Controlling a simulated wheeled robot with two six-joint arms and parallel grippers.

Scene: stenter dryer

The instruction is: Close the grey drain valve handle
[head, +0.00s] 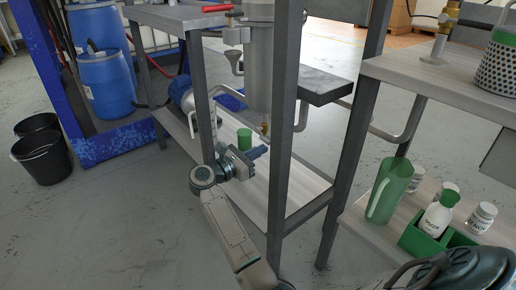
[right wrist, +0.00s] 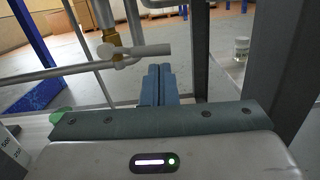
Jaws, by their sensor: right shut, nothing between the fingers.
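The drain valve is a brass fitting (head: 265,128) under the grey vertical vessel in the head view. In the right wrist view its grey handle (right wrist: 147,50) is a bar lying roughly level, reaching right from the brass body (right wrist: 107,48). In the head view the handle is too small to make out. My right gripper (head: 258,152) is shut and empty, just below the valve. In the right wrist view its blue fingers (right wrist: 159,72) are together, with their tips just below the handle's right part; I cannot tell whether they touch. My left gripper is not in view.
A green cup (head: 244,139) stands on the lower shelf behind my gripper. Dark frame posts (head: 283,130) stand close on the right. A red lever (head: 217,8) is above. The right-hand shelf holds a green jug (head: 388,190) and bottles. Open floor lies left.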

